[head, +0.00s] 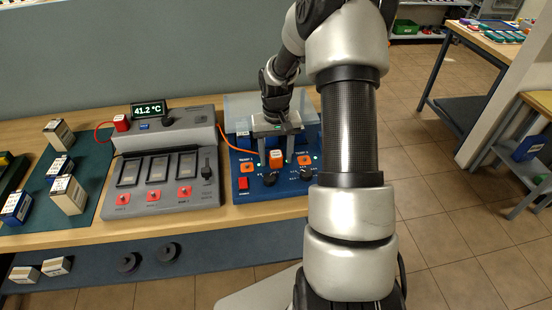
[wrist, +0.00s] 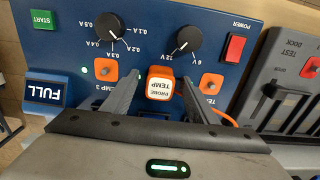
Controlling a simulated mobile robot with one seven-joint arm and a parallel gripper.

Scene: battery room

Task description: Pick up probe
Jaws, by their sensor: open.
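The probe (wrist: 160,84) is an orange block with a white top marked PROBE TEMP, with an orange cable behind it. It stands upright on the blue panel, and in the head view it is the orange block (head: 277,157) below my gripper. My gripper (wrist: 151,80) is open, with one finger on each side of the probe. In the head view, my gripper (head: 276,152) reaches down over the blue unit (head: 243,197).
The blue panel has black knobs (wrist: 184,42), a red power switch (wrist: 235,47) and orange sockets (wrist: 106,69) near the fingers. A grey test dock (head: 140,205) stands left, with a red block (head: 121,123) on a red cable. Boxed batteries (head: 67,194) lie on a green mat.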

